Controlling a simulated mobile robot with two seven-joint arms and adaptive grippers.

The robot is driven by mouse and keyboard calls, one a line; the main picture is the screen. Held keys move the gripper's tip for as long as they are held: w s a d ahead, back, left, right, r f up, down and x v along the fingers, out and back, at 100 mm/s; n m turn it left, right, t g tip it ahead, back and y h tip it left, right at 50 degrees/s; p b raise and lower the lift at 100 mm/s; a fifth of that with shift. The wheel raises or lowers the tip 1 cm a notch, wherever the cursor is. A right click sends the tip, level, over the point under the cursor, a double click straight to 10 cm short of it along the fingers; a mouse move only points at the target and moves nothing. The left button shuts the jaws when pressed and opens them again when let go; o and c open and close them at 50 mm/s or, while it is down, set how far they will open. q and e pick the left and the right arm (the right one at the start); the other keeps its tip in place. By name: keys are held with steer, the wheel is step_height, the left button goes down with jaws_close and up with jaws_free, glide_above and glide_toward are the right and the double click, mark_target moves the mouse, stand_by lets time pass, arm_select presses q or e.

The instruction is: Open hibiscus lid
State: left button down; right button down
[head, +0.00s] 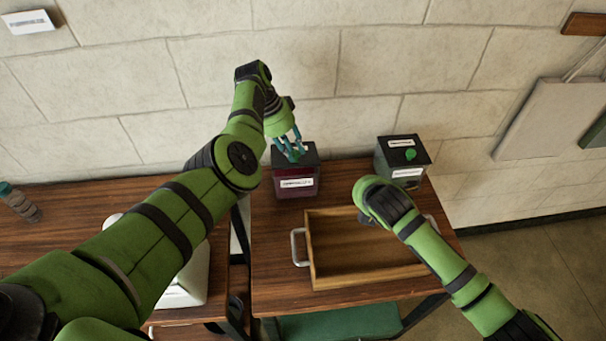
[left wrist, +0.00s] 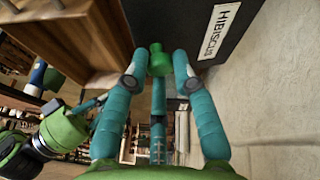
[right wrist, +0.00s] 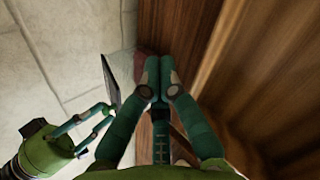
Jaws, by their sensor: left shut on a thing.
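The hibiscus bucket (head: 296,188) is a dark red container with a black lid (head: 309,152) and white labels. It stands at the back of the wooden table. The lid fills the top of the left wrist view, where its label (left wrist: 219,30) reads HIBISCUS. My left gripper (head: 294,150) comes down over the lid and is shut on its green knob (left wrist: 159,60). I cannot tell whether the lid sits flat on the bucket. My right gripper is shut and empty in the right wrist view (right wrist: 160,65); its fingers are mostly hidden in the head view.
A second bucket (head: 384,158) with a black lid and green knob stands at the back right. A wooden tray (head: 310,255) with metal handles lies in front, empty, partly under my right arm. A bottle (head: 20,204) stands far left. The stone wall (head: 300,85) is close behind.

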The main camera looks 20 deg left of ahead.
arm_select(q)
steer(key=shift+d, duration=0.15)
arm_select(e)
steer(key=s+a+r+n+t+y, duration=0.1)
steer(key=s+a+r+n, duration=0.15)
steer(key=a+n, duration=0.3)
steer(key=s+a+r+n+t, duration=0.1)
steer(key=s+a+n, duration=0.35)
steer(key=a, duration=0.25)
steer(key=x, duration=1)
steer(key=shift+w, duration=0.25)
steer(key=shift+r, duration=0.1)
